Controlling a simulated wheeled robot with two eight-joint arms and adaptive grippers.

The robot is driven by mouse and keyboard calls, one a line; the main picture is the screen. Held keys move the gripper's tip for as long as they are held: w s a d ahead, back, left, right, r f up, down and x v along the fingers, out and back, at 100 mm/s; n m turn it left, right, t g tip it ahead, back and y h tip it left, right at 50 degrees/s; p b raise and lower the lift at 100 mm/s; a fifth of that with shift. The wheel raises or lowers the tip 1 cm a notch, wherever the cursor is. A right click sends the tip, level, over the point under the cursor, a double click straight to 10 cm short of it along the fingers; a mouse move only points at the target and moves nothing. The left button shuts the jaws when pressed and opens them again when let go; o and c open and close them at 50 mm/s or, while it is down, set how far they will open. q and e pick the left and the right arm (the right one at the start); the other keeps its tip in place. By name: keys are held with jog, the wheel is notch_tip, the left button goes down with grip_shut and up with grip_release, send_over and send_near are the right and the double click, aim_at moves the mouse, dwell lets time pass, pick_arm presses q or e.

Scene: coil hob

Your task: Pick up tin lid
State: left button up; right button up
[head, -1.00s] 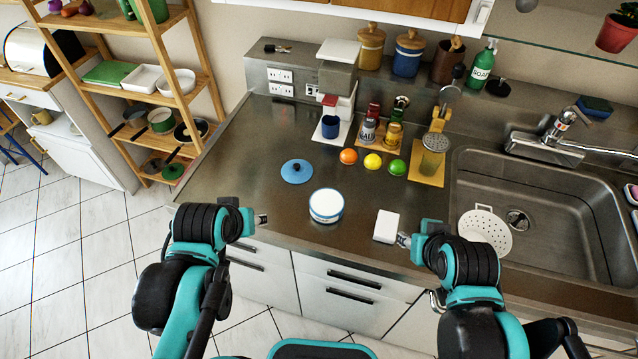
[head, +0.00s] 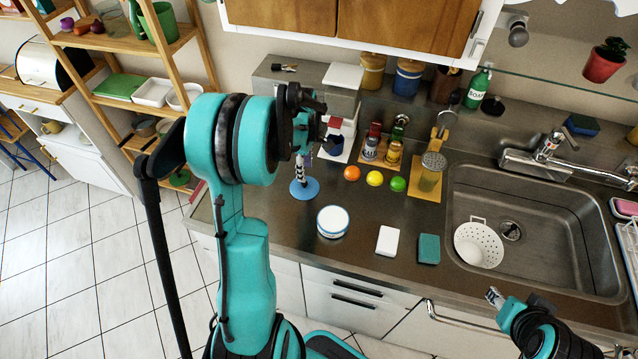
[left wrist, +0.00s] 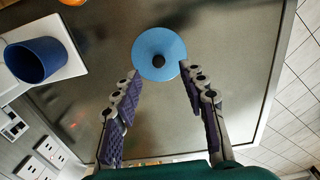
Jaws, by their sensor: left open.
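The tin lid is a flat blue disc with a dark knob, lying on the steel counter; it shows in the head view (head: 311,189) and the left wrist view (left wrist: 150,43). My left gripper (head: 299,172) points down over it and partly hides it in the head view. In the left wrist view the left gripper (left wrist: 160,72) is open, its fingertips at either side of the lid's near edge, the knob a little beyond them. Contact cannot be told. A round white tin with a blue rim (head: 332,221) stands nearby. My right gripper (head: 494,296) is off the counter's front, seemingly empty.
A blue cup (left wrist: 36,60) stands on a white base near the lid. Orange, yellow and green balls (head: 398,184) sit to the right. A white block (head: 388,240) and green sponge (head: 429,249) lie near the front edge, left of the sink (head: 560,225).

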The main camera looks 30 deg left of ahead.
aim_at(304, 185)
pick_arm(q)
notch_tip(304, 185, down, 2)
jog(key=shift+f, duration=0.1)
jog(key=f, duration=0.2)
jog(key=a+f+b, duration=0.1)
jog(key=f, duration=0.2)
jog(key=shift+f+b, duration=0.15)
jog(key=shift+b, duration=0.15)
jog(key=shift+c, duration=0.6)
grip_shut()
